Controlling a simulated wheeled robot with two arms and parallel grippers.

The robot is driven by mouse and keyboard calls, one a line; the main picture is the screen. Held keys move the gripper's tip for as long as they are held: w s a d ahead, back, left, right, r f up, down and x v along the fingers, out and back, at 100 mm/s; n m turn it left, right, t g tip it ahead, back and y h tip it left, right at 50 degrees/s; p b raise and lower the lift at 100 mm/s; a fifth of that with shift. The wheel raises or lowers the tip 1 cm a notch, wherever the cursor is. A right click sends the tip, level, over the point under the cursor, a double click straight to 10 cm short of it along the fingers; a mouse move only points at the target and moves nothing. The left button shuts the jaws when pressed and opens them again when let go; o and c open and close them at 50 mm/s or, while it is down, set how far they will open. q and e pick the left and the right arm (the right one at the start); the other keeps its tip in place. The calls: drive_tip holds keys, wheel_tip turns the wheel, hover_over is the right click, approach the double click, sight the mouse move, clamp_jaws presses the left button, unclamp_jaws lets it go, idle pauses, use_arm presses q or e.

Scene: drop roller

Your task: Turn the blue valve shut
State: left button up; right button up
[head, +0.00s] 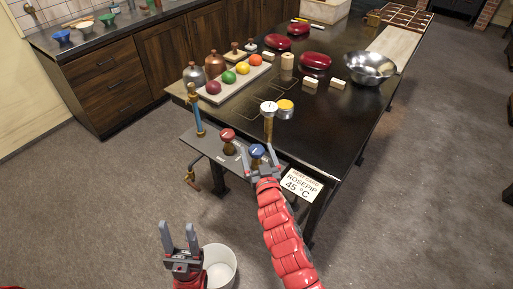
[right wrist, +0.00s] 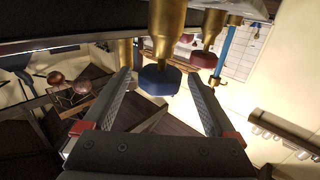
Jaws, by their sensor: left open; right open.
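The blue valve (head: 257,151) is a faceted knob on a brass stem at the front edge of the dark table. It also shows in the right wrist view (right wrist: 159,80), between the two fingers. My right gripper (head: 261,155) is open, with one finger on each side of the blue valve; I cannot tell whether the fingers touch it. A red valve (head: 227,135) stands to the left of the blue one and shows in the right wrist view (right wrist: 204,59). My left gripper (head: 180,236) is open and empty, low at the front left, away from the valves.
A white bucket (head: 222,268) stands on the floor beside my left gripper. A sign reading 45 °C (head: 301,185) hangs at the table's front. A blue upright pipe (head: 196,108) rises left of the valves. White and yellow-topped gauges (head: 285,107) stand behind them.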

drive_tip(key=shift+w+a, duration=0.1)
drive_tip(key=shift+w, duration=0.35)
drive_tip(key=c, duration=1.3)
drive_tip(key=h+b, duration=0.1)
drive_tip(key=b, duration=0.4)
drive_tip(key=shift+f+m, duration=0.25)
drive_tip(key=shift+m, duration=0.15)
drive_tip(key=shift+c, duration=0.3)
drive_tip(key=shift+r, duration=0.2)
